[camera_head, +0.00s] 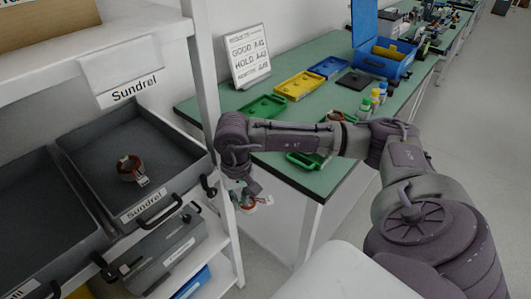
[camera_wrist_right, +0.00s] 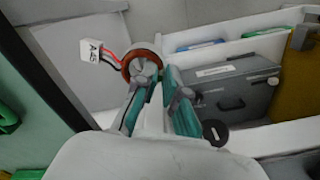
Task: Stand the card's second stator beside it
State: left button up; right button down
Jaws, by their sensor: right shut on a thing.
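My right gripper (camera_wrist_right: 150,95) is shut on a copper-coloured stator (camera_wrist_right: 142,66) with red and black leads and a white tag (camera_wrist_right: 94,51) reading A45. In the head view this stator (camera_head: 248,206) hangs low between the shelf and the green table, partly hidden by the gripper. Another stator (camera_head: 129,167) with a white tag lies in the grey drawer labelled Sundrel (camera_head: 85,147). My left gripper is not in view.
The green table (camera_head: 309,55) bears a yellow tray (camera_head: 300,85), blue tray (camera_head: 328,67), green trays (camera_head: 262,107), several bottles (camera_head: 375,97) and an open blue case (camera_head: 387,57). The shelf post (camera_head: 203,70) stands left of the table. A grey case (camera_head: 165,250) sits below the drawer.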

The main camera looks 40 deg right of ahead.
jog(key=s+a+f+n, duration=0.2)
jog(key=a+f+n, duration=0.3)
jog(key=a, duration=0.5)
jog(key=shift+a+f, duration=0.25)
jog(key=shift+f, duration=0.45)
